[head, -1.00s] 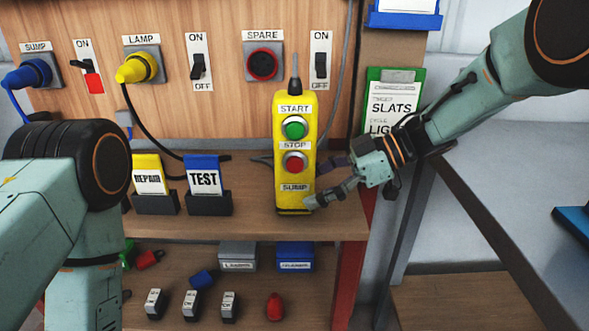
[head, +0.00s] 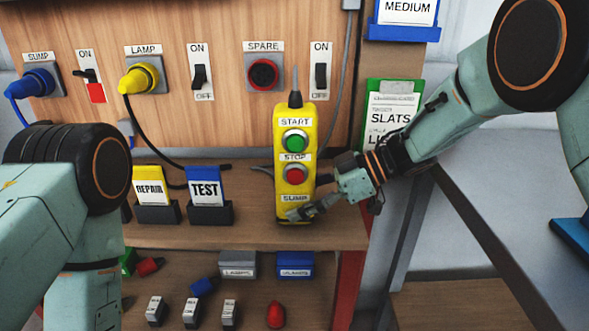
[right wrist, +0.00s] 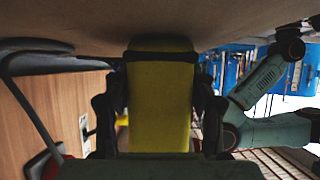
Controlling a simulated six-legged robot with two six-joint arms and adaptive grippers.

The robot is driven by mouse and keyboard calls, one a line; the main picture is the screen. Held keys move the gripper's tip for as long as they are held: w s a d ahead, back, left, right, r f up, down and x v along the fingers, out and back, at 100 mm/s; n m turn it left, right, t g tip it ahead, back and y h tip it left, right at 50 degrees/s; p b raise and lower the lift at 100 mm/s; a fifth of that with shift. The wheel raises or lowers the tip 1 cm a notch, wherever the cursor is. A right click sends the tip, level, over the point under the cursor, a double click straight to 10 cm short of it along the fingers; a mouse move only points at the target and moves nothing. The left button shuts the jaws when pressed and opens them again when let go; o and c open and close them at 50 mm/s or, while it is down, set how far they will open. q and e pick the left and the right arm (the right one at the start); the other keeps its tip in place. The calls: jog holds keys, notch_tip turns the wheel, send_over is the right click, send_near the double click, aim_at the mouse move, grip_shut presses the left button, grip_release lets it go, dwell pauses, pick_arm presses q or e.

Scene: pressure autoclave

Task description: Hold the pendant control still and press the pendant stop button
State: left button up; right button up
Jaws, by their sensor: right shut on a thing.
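The yellow pendant control (head: 282,215) hangs upright at the front of the wooden shelf, in the middle of the head view. It bears a green start button (head: 295,141) and, below it, the red stop button (head: 295,175); both are uncovered. My right gripper (head: 313,203) comes from the right and is shut on the pendant's lower end, one finger across its front below the SUMP label. In the right wrist view the yellow pendant body (right wrist: 160,105) sits between both dark fingers. My left arm stands at the left of the head view; its gripper is out of sight.
REPAIR (head: 150,187) and TEST (head: 206,188) cards stand in holders left of the pendant. Behind is a panel with the lamp plug (head: 140,78), switches and a spare socket (head: 263,74). A red post (head: 350,285) stands at the shelf's right end.

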pick_arm(q)
grip_shut()
dwell(1.5)
